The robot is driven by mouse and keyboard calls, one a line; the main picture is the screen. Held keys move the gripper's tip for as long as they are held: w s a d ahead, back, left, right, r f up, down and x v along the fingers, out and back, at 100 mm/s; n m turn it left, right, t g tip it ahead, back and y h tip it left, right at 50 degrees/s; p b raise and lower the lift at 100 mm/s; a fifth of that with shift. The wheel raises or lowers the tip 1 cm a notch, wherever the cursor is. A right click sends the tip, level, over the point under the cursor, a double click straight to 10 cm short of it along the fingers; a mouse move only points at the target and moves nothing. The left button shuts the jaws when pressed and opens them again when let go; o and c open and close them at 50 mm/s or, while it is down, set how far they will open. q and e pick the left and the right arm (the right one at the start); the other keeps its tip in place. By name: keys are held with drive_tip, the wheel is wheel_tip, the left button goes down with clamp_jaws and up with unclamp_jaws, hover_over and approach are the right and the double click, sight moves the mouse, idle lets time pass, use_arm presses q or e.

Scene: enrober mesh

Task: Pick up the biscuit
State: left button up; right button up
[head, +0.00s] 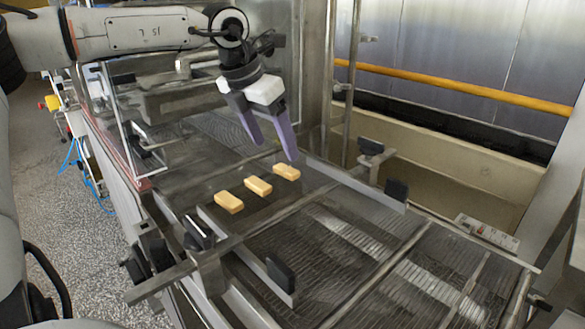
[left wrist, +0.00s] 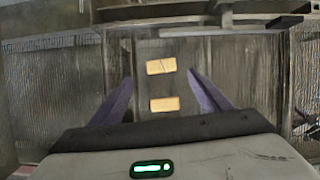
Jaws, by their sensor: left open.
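Three pale golden, rectangular biscuits lie in a slanting row on the dark belt in the head view: a near-left biscuit (head: 229,202), a middle biscuit (head: 258,186) and a far-right biscuit (head: 286,172). My left gripper (head: 275,150) hangs with its purple fingers apart and empty, close to the far-right biscuit and apparently above the belt. In the left wrist view two biscuits show, an upper one (left wrist: 161,66) and a lower one (left wrist: 165,104), both between the spread fingers (left wrist: 160,76) in the picture. The third biscuit is not visible there. My right gripper is not in view.
A wire mesh conveyor (head: 330,245) with metal rails runs toward the lower right. Black blocks stand at its edges, including one at the right (head: 396,189) and one in front (head: 280,274). A clear panelled housing (head: 190,90) stands behind the gripper.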

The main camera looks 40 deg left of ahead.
sight(285, 169)
use_arm(q)
drive_tip(key=x, duration=0.6)
drive_tip(key=shift+w+d+f+p, duration=0.15)
drive_tip(key=shift+w+f+p, duration=0.05)
drive_tip(key=shift+f+p, duration=0.15)
drive_tip(key=c, duration=0.9)
